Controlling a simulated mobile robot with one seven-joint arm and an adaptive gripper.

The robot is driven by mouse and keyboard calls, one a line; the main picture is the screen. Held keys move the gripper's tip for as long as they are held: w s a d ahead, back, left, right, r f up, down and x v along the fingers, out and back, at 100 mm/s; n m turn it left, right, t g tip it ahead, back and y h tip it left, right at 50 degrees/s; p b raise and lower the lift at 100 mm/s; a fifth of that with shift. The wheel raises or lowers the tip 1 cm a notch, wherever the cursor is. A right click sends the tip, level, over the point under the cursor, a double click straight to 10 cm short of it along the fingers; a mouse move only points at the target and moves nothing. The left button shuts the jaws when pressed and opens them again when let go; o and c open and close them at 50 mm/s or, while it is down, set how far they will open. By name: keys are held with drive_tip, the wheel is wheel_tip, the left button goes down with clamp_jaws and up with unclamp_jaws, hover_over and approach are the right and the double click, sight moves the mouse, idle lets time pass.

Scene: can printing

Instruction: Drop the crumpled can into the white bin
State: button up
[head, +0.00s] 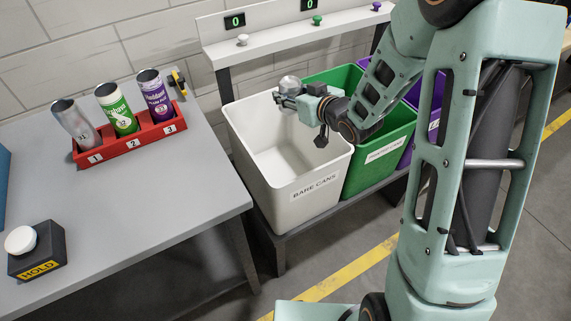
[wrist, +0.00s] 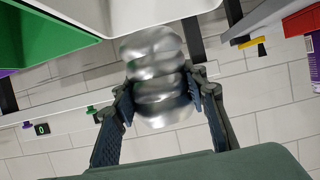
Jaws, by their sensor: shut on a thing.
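The crumpled can (head: 290,84) is bare silver metal, dented into bulges. My gripper (head: 283,98) is shut on it at the back of the white bin (head: 258,170), level with or above its rim. The bin carries the label BARE CANS, and its visible inside looks empty. In the wrist view the crumpled can (wrist: 158,85) sits between the two fingers of my gripper (wrist: 160,100), and the white bin's edge (wrist: 150,18) shows beyond it. The height of the can over the rim is hard to tell.
A green bin (head: 385,155) and a purple bin (head: 432,110) stand right of the white one. On the grey table (head: 130,220), a red rack (head: 132,145) holds a silver, a green and a purple can. A HOLD button box (head: 37,250) sits in front. A shelf with counters (head: 290,38) runs behind.

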sight(295, 113)
drive_tip(key=shift+f+b, duration=2.05)
drive_tip(key=shift+f, duration=0.95)
drive_tip(key=o, duration=0.8)
drive_tip(key=shift+r, duration=0.1)
drive_tip(key=v, duration=1.2)
